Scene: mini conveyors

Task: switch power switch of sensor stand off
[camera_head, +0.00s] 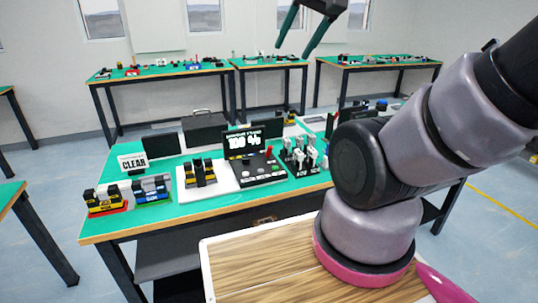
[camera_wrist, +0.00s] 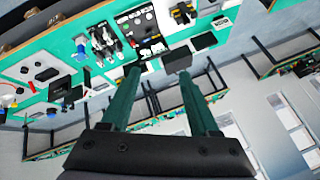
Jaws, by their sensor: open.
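A black device with a tilted display sign (camera_head: 244,141) stands on the near green table. Its flat base (camera_head: 258,171) has a red switch-like part (camera_head: 270,152) and pale round buttons. It is the likeliest sensor stand, but no label confirms this and the switch position is too small to read. The device also shows upside down in the wrist view (camera_wrist: 150,48). My gripper (camera_head: 292,52) is raised well above the table, its two green fingers apart and empty. In the wrist view its fingertips (camera_wrist: 160,72) are clear of everything.
A rack of grey and white levers (camera_head: 302,158) stands right of the device. Yellow-black blocks (camera_head: 200,174) stand left on a white plate, with a "CLEAR" sign (camera_head: 132,161) farther left. A black case (camera_head: 205,129) is behind. My arm covers the table's right side.

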